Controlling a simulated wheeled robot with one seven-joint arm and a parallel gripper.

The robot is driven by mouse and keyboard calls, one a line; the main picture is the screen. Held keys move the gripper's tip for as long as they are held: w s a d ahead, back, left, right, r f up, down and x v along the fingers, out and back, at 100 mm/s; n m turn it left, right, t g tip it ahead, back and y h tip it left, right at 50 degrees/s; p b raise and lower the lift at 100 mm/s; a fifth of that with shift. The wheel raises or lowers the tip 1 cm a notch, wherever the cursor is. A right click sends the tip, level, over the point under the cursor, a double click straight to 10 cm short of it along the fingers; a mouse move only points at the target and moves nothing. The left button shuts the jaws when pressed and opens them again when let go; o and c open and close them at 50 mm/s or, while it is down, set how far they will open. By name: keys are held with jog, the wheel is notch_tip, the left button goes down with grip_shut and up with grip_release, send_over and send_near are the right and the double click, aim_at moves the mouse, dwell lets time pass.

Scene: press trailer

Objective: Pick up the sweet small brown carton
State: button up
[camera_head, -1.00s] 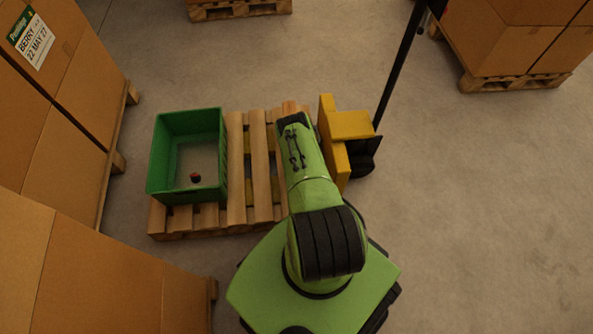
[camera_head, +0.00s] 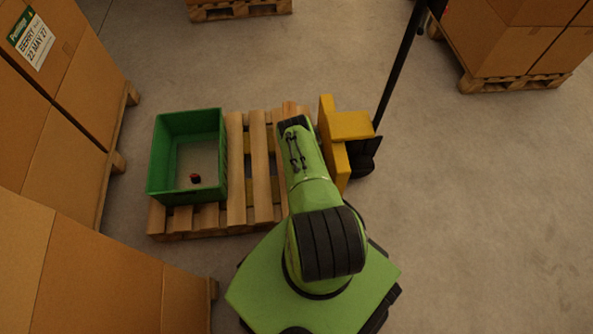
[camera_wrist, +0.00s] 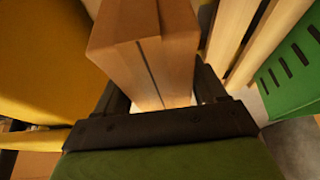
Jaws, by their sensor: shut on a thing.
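The small brown carton (camera_wrist: 143,45) fills the upper middle of the wrist view, between the two dark fingers of my gripper (camera_wrist: 158,95). My gripper is shut on it. In the head view my green arm hides the gripper and most or all of the carton. I cannot tell from these views how far the carton is from the pallet's slats.
A green crate (camera_head: 152,160) with a small dark red item (camera_head: 195,178) inside stands on the left of a wooden pallet (camera_head: 236,190). A yellow pallet truck (camera_head: 350,125) is at the pallet's right. Large cartons (camera_head: 85,260) stand at left. Open floor lies to the right.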

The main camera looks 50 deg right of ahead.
grip_shut()
jog(key=shift+w+r, duration=0.15)
